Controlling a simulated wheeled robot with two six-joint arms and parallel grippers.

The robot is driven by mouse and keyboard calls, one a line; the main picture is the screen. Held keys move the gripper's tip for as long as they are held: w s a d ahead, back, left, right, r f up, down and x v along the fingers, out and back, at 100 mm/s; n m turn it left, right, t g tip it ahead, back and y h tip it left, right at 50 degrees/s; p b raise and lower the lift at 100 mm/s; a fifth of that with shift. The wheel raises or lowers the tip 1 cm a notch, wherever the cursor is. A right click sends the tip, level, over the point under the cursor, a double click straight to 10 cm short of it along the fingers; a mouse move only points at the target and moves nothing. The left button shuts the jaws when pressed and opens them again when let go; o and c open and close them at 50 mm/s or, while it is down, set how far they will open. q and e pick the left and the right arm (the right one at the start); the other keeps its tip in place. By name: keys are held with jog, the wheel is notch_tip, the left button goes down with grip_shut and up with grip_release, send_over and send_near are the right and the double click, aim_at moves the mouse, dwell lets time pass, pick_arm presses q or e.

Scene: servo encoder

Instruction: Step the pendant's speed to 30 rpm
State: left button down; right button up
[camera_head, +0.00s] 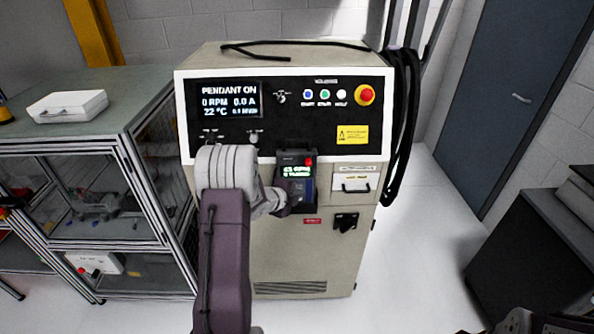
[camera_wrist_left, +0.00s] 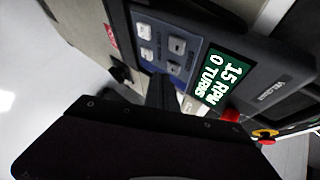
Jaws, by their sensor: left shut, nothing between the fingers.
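The pendant (camera_head: 297,172) is a dark handheld unit with a small green screen, on the cabinet's front below the black panel. In the left wrist view its screen (camera_wrist_left: 219,80) reads 15 RPM and 0 TURNS. Several pale buttons (camera_wrist_left: 160,43) sit on its face beside the screen. My left gripper (camera_head: 283,203) is shut and empty at the pendant's lower part. In the left wrist view its dark fingertips (camera_wrist_left: 160,92) are close to the lower buttons; I cannot tell whether they touch one. My right gripper's fingers do not show.
The cabinet panel's display (camera_head: 229,101) reads PENDANT ON, 0 RPM, 0.0 A. A red emergency button (camera_head: 364,95) is at the panel's right. Black cable (camera_head: 401,125) hangs on the cabinet's right side. A glass-sided bench (camera_head: 100,110) stands left.

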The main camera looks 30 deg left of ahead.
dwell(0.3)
pick_arm(q)
jog(key=shift+w+a, duration=0.3)
jog(key=shift+w, duration=0.1)
dwell(0.3)
jog(key=s+d+b, duration=0.3)
jog(key=s, duration=0.3)
jog(key=shift+d+b, duration=0.3)
jog(key=shift+d, duration=0.05)
dwell(0.4)
dwell(0.6)
